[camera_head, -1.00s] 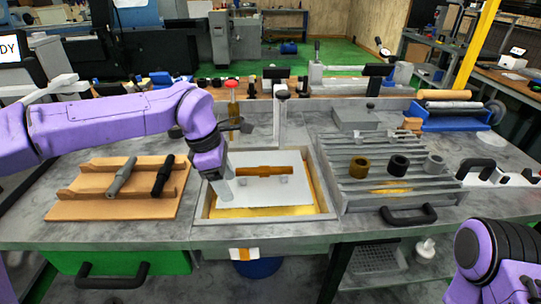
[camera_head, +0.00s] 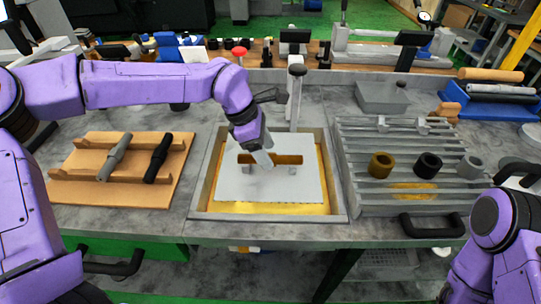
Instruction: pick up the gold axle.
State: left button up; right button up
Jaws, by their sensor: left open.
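The gold axle (camera_head: 285,159) lies level across small grey supports on a light grey plate (camera_head: 266,190) inside a shallow tray (camera_head: 198,199). My left gripper (camera_head: 264,160) points down over the axle, just left of its middle, and hides part of it. Its jaws are open. Whether the fingers touch the axle cannot be told. My right arm shows at the lower right, but its gripper is out of the frame.
A wooden rack (camera_head: 92,191) at the left holds a grey axle (camera_head: 115,158) and a black axle (camera_head: 158,158). A ribbed grey rack (camera_head: 380,204) at the right carries gold, black and grey rings.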

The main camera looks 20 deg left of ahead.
pick_arm(q)
jog(key=shift+d+f, duration=0.35)
jog(key=shift+f, duration=0.3)
grip_shut()
jog(key=shift+r, duration=0.2)
